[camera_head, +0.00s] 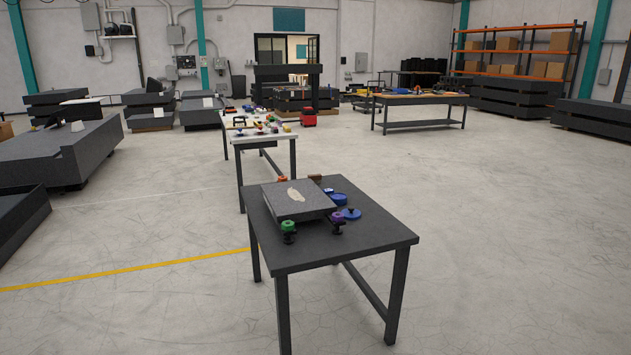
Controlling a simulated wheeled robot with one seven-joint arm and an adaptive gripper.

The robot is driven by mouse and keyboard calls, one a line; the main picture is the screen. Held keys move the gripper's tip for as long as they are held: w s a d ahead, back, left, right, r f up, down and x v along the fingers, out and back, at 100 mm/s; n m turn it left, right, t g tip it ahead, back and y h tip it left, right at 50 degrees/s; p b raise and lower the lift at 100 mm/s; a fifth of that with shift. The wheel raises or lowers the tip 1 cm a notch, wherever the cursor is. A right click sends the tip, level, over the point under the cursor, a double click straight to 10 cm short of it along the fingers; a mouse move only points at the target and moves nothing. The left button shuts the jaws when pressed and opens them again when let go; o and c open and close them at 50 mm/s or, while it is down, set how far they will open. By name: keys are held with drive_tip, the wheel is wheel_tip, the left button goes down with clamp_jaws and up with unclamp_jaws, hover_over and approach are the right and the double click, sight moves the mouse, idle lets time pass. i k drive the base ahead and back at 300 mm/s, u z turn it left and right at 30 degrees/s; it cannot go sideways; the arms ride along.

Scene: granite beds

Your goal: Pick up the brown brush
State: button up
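A small brown block-like thing (315,178), which may be the brown brush, shows at the back edge of the near dark table (370,240). It sits just behind a grey granite plate (270,200) that hides its lower part. It is too small to make out bristles or a handle. A pale beige flat patch or piece (294,194) is on top of the plate. My gripper is not in this view.
Green (288,226) and purple (338,218) knobs sit at the plate's front corners. Blue round items (351,213) lie to its right. A white table (262,138) with several small items stands behind. The floor to the right is clear.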

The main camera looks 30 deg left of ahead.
sight(317, 177)
drive_tip(key=k, duration=0.6)
drive_tip(key=u, duration=0.65)
drive_tip(key=i, duration=0.5)
drive_tip(key=u, duration=1.55)
drive_tip(key=i, duration=1.2)
drive_tip(key=u, duration=0.5)
drive_tip(key=i, duration=1.85)
drive_tip(key=z, duration=1.15)
drive_tip(key=i, duration=0.95)
drive_tip(key=z, duration=1)
